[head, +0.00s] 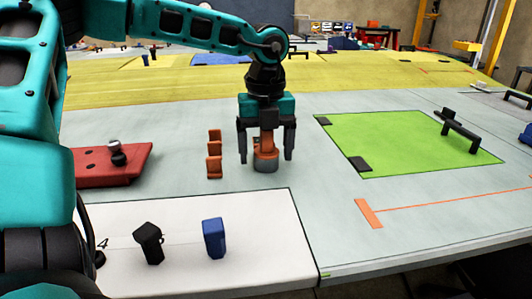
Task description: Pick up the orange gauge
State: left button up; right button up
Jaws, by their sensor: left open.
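The orange gauge (266,153) stands upright on the pale grey surface in the head view, with a grey lower end. My left gripper (266,158) points straight down over it, open. One dark finger is on each side of the gauge, with gaps visible between the fingers and it. The gauge's top is hidden by the gripper body. My right gripper is not in view.
An orange notched holder (214,155) stands just left of the gripper. A red block (120,165) with dark knobs lies farther left. A white panel (270,235) in front carries a black tool (149,242) and a blue block (214,238). A green mat (390,140) with black bars lies right.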

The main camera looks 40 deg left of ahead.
pick_arm(q)
jog(key=shift+c, duration=0.2)
grip_shut()
dwell(0.5)
